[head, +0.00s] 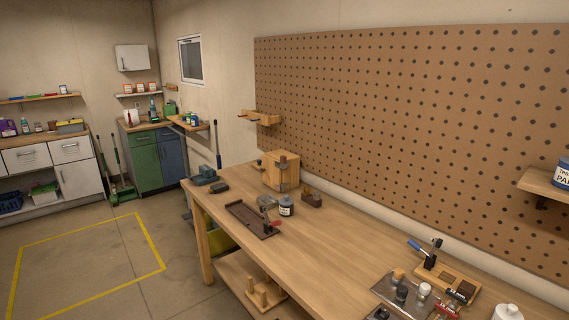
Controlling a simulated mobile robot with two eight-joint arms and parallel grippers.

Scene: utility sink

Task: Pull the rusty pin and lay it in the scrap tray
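Neither of my grippers shows in the head view. A dark brown shallow tray (240,210), which may be the scrap tray, lies on the near left part of the workbench. Behind it stands a wooden block (275,174) with a small rust-brown piece (283,158) upright at its top front. This piece may be the rusty pin, but it is too small to be sure. A small grey clamp-like part with a red end (275,224) is at the tray's right end.
The workbench (335,240) has bare wood in its middle. A dark jar (286,206) and a brown block (312,199) stand right of the tray. A clamp fixture (446,280) and several small containers crowd the near right.

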